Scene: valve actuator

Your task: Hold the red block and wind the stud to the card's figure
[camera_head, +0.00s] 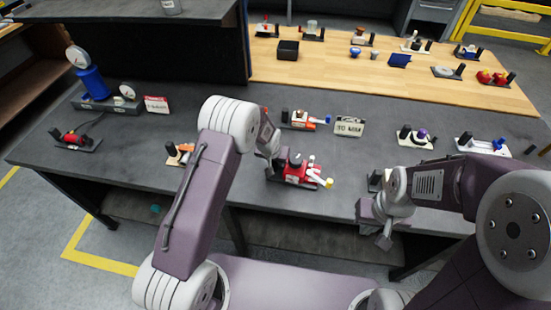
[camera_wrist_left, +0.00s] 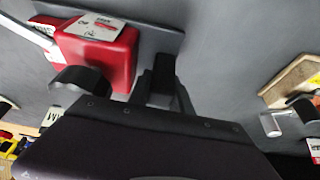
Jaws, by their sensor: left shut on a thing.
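The red block (camera_head: 299,171) sits on a dark base plate at the table's front edge, with white parts and a yellow tip (camera_head: 329,183) at its right. In the left wrist view the red block (camera_wrist_left: 118,62) has a white label and a pale rod (camera_wrist_left: 28,35) leaving its left side. My left gripper (camera_wrist_left: 122,86) is shut on the red block, a dark finger on either side. I cannot single out the stud.
An orange and blue device (camera_head: 305,120) stands behind the red block. A blue cylinder with gauges (camera_head: 92,84) and a red-white card (camera_head: 156,104) are at the left. A purple-topped device (camera_head: 420,135) stands at the right. Several devices fill the wooden bench (camera_head: 330,75) behind.

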